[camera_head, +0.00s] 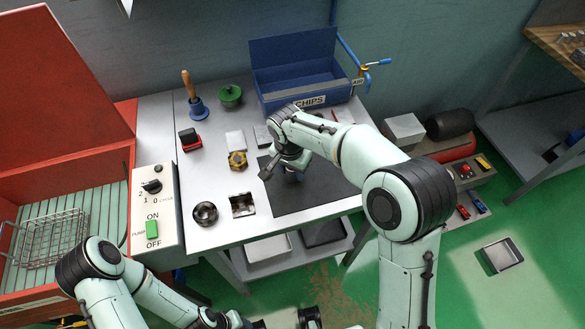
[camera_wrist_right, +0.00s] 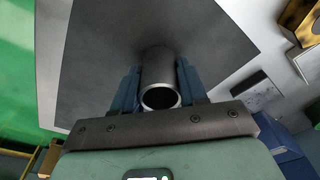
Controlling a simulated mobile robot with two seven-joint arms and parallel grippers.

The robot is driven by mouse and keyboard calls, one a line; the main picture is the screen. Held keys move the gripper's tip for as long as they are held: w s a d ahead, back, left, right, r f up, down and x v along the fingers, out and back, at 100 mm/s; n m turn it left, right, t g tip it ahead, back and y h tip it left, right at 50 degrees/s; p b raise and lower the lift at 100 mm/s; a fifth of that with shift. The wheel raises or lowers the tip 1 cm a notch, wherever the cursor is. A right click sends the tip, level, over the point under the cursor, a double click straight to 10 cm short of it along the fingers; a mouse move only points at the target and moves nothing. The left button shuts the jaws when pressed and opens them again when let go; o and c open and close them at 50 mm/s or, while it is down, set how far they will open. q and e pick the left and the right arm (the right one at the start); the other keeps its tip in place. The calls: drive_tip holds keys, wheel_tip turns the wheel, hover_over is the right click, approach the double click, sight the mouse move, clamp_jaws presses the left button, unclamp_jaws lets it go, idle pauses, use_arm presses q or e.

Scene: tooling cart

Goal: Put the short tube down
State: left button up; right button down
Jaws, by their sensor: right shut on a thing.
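The short tube (camera_wrist_right: 159,72) is a grey metal pipe, its open end facing the camera in the right wrist view. My right gripper (camera_wrist_right: 160,88) has its blue fingers shut on the tube, one on each side. Beyond the tube is the dark mat (camera_wrist_right: 100,50), which also lies on the grey bench in the head view (camera_head: 310,200). In the head view my right gripper (camera_head: 291,174) points down over the mat's upper left part, and its arm and fingers hide the tube. I cannot tell whether the tube's far end touches the mat. My left gripper is out of view.
Left of the mat are a brass nut (camera_head: 237,161), a metal block (camera_head: 242,205) and a dark ring (camera_head: 205,213). The blue chips bin (camera_head: 300,68) stands behind. A switch box (camera_head: 158,215) flanks the bench's left side. The mat's front part is bare.

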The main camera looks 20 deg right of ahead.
drive_tip(key=shift+f, duration=0.15)
drive_tip(key=c, duration=0.6)
unclamp_jaws()
drive_tip(key=shift+r, duration=0.35)
drive_tip(key=r, duration=0.4)
drive_tip(key=r+p, duration=0.1)
drive_tip(key=r, duration=0.2)
drive_tip(key=s+a+r, duration=0.1)
drive_tip(key=r, duration=0.3)
drive_tip(key=shift+r, duration=0.3)
